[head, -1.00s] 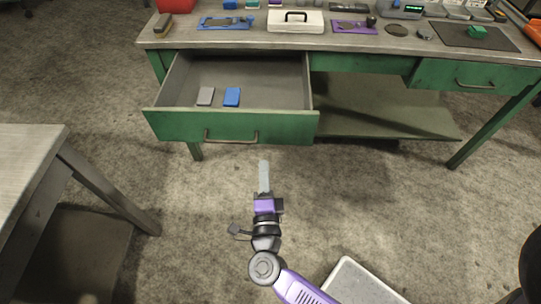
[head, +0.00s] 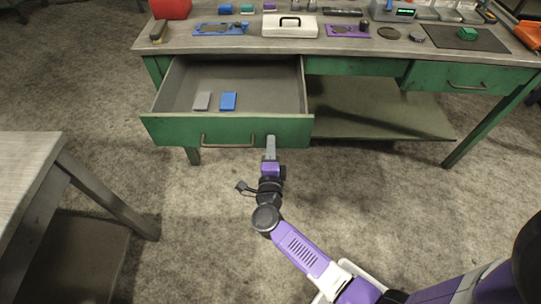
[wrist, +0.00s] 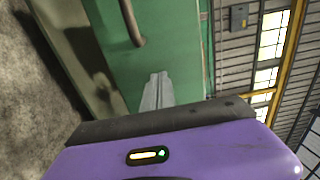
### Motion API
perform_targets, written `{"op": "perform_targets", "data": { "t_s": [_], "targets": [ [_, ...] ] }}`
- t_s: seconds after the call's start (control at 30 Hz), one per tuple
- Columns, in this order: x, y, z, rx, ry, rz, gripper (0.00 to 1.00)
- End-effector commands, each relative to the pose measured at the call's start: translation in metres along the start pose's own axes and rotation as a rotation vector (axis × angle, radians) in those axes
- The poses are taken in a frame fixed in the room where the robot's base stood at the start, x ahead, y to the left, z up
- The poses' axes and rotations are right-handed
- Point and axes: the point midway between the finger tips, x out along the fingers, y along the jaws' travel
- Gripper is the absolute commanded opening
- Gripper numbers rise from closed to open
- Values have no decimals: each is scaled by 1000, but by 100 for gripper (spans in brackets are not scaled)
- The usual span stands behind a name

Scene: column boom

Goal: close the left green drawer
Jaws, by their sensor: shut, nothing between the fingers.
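The left green drawer (head: 180,131) is pulled open at the left end of the green workbench. Its bar handle (head: 228,142) is on the front panel. Inside lie a grey block (head: 202,101) and a blue block (head: 228,101). My gripper (head: 271,141) is shut and empty, with its tips at the drawer front, right of the handle. In the wrist view the shut fingers (wrist: 157,84) point at the green front panel (wrist: 172,40), and part of the handle (wrist: 131,22) shows to their left. I cannot tell whether the tips touch the panel.
The right drawer (head: 455,78) is shut. The bench top (head: 270,46) carries a white case (head: 290,26), a blue tray (head: 220,29) and other items. A second table (head: 28,165) stands at the left. Floor in front of the drawer is open.

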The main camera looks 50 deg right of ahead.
Motion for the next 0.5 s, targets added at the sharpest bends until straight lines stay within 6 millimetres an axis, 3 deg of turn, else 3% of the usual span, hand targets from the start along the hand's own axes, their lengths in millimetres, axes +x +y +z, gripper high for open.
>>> {"op": "perform_targets", "data": {
  "t_s": [0.17, 0.5],
  "targets": [
    [11, 0, 0, 0, 0, 0, 0],
    [12, 0, 0, 0, -1, 0, 0]
  ]
}}
